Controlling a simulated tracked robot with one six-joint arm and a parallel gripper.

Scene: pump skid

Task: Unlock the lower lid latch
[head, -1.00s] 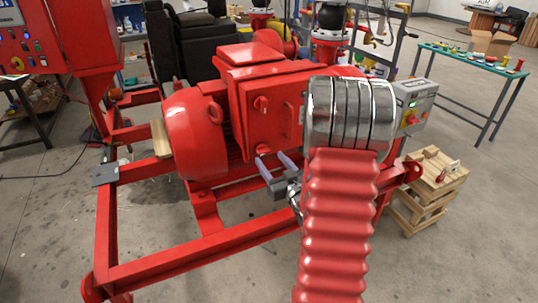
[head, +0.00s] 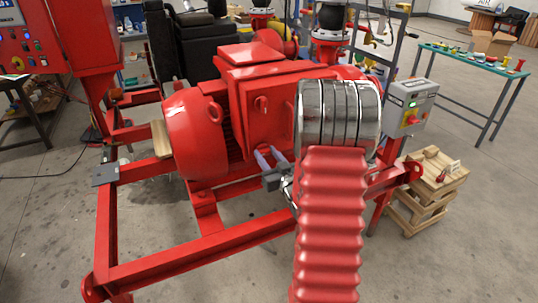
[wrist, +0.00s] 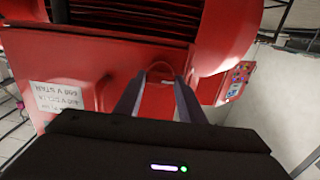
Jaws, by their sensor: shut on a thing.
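A red junction box lid (head: 283,122) faces me on the side of the red motor. A small red upper latch (head: 261,104) is on it. My gripper (head: 267,149) is at the bottom edge of the lid, its two pale fingers pointing up at it. In the wrist view my gripper (wrist: 160,76) has its fingertips on either side of a small red lower latch (wrist: 160,68), shut on it. In the head view the fingers mostly hide this latch, and its exact turn is not clear.
The red motor body (head: 194,135) bulges just left of the fingers. A red frame rail (head: 215,243) runs below my gripper. A grey switch box (head: 410,106) stands to the right, above wooden crates (head: 437,180). A white label (wrist: 57,97) shows left in the wrist view.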

